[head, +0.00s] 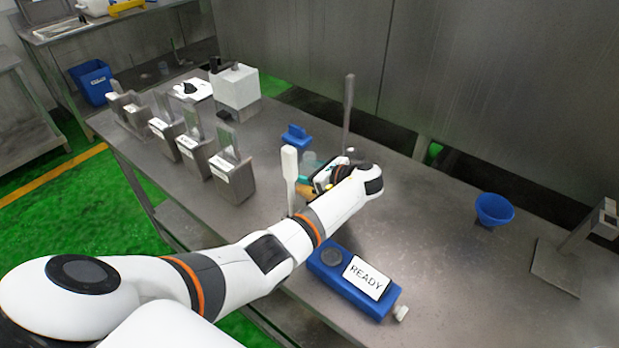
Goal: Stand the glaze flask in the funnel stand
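My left arm reaches in from the lower left to the middle of the steel table. My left gripper (323,181) is at its far end, pointing back left, mostly hidden by my own wrist; I cannot see whether its fingers are open or shut. A small translucent teal vessel (308,161), possibly the glaze flask, shows just behind the gripper, partly hidden. I cannot tell whether the gripper touches it. A blue funnel-shaped cup (493,209), possibly the funnel stand, stands upright at the right of the table, well apart from the gripper. My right gripper is not in view.
A blue box with a READY sign (368,277) lies in front of my arm. A white paddle-like post (290,178) and a tall grey rod (348,113) stand near the gripper. A metal stand (558,262) is at far right. Table between gripper and cup looks clear.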

